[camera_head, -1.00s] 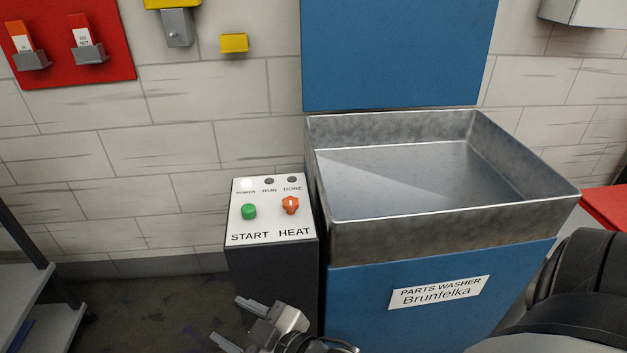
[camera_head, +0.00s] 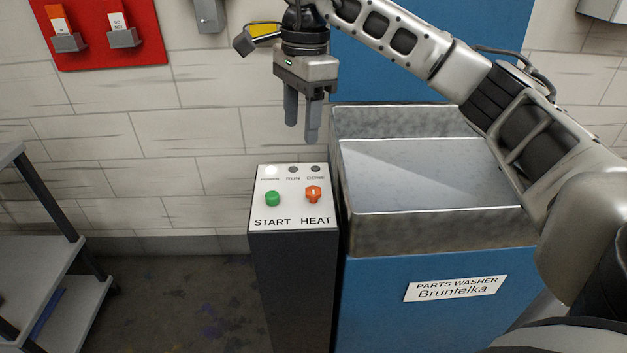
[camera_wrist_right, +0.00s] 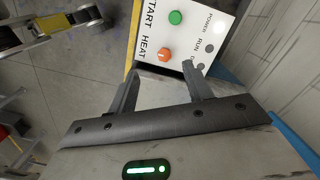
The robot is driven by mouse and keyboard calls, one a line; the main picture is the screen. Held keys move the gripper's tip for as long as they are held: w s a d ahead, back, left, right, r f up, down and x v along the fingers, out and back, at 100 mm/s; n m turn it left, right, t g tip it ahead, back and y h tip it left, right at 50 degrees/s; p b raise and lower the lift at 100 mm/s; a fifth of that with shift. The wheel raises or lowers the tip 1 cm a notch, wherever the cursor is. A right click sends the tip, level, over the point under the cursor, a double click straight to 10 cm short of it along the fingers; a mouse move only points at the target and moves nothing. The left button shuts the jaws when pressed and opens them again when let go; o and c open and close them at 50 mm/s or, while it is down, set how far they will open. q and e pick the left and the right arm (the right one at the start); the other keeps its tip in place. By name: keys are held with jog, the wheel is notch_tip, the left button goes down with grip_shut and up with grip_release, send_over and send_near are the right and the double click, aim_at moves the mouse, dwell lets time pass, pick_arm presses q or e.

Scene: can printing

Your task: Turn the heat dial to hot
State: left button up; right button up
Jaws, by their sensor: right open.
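The orange heat dial (camera_head: 313,194) sits on the white top of the control box (camera_head: 290,210), above the word HEAT and right of the green START button (camera_head: 272,199). A pale mark shows on the dial. My right gripper (camera_head: 301,138) points down above and behind the box, its fingers apart and empty. In the right wrist view the dial (camera_wrist_right: 165,55) lies beyond the gap between the open fingertips (camera_wrist_right: 162,82), not touched by them. My left gripper is not in view.
The grey basin (camera_head: 430,233) of the blue parts washer (camera_head: 380,310) stands right beside the box. A brick wall is behind. A grey shelf (camera_head: 40,270) stands at left, with free floor between it and the box.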

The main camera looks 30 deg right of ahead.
aim_at(313, 189)
jog(key=shift+h, duration=0.4)
jog(key=f, duration=0.4)
jog(key=d+f, duration=0.1)
jog(key=f, duration=0.4)
jog(key=d+f, duration=0.1)
jog(key=f, duration=0.4)
jog(key=shift+d+f+b, duration=0.15)
jog(key=shift+f+b, duration=0.05)
jog(key=shift+b, duration=0.1)
jog(key=c, duration=1)
